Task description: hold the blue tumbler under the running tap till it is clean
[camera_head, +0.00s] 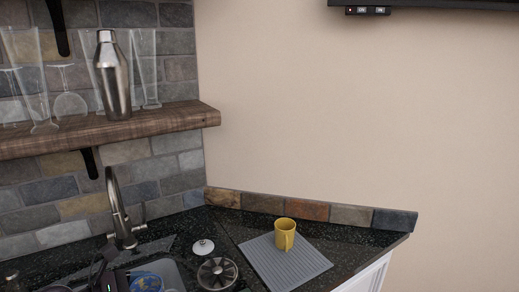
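The blue tumbler (147,282) shows at the bottom edge, inside the sink (172,270); its lower part is cut off. The curved metal tap (118,205) stands behind the sink, its spout above the counter. I cannot make out any water running from it. Dark parts of what looks like my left gripper (108,280) are at the bottom edge, just left of the tumbler. They are cut off, so I cannot tell whether the fingers are on the tumbler. My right gripper is not in view.
A yellow mug (285,234) stands on a grey ribbed mat (290,264) right of the sink. A round dark metal piece (217,273) and a small white-rimmed lid (203,247) lie between. A wooden shelf (110,133) above holds glasses and a shaker (112,75).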

